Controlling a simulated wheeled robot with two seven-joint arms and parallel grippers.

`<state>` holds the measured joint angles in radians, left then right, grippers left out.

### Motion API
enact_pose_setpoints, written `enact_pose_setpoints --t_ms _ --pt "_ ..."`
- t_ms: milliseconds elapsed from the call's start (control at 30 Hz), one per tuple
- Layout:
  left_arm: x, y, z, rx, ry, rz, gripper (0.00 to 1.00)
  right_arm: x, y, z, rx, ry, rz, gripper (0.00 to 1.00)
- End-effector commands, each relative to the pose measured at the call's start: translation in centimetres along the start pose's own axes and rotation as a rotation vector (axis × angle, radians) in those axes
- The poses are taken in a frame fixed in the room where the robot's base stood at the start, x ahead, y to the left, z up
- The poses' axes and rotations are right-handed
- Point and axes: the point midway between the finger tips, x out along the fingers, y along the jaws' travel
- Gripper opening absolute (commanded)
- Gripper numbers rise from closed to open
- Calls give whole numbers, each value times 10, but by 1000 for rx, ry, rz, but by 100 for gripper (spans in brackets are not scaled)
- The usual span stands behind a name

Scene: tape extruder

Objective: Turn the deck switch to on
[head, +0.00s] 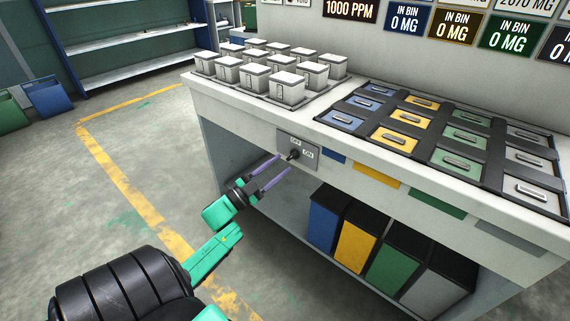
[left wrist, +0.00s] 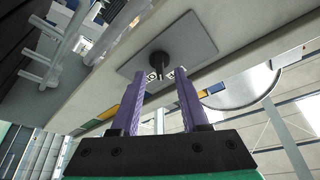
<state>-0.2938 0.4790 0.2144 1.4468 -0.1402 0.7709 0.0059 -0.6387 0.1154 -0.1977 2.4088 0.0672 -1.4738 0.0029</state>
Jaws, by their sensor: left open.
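The deck switch (head: 293,155) is a small dark knob on a grey plate (head: 304,144) on the front face of the white bench. The plate carries small OFF and ON labels. In the left wrist view the knob (left wrist: 160,60) stands out from its plate (left wrist: 195,40), ahead of and between the purple fingertips. My left gripper (head: 278,166) is open, its two purple fingers pointing at the switch from the front left. The fingertips are close to the knob; I cannot tell whether they touch it. My right gripper is not in view.
The white bench (head: 225,103) holds several lidded white boxes (head: 287,88) and a deck of coloured lids with handles (head: 400,141). Blue, yellow, green and grey bins (head: 357,245) stand under it.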

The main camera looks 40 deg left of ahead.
Motion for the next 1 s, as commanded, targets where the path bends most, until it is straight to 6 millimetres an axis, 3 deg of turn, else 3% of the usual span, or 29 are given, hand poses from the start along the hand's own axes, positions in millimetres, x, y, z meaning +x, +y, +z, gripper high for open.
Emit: enact_pose_setpoints --t_ms 100,200,433,467,567,767,1000 --pt "20 0 0 0 2 -1 45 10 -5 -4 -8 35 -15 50" --pt "28 1 0 0 0 0 45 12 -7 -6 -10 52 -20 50" --pt "29 1 0 0 -2 1 45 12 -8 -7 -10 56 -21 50" --pt "29 1 0 0 -2 1 37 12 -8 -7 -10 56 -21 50" --pt "29 1 0 0 -1 1 0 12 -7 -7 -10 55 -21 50" --pt "29 0 0 11 -2 6 0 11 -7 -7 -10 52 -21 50" --pt "30 -4 -2 248 -2 105 0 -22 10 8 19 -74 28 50"
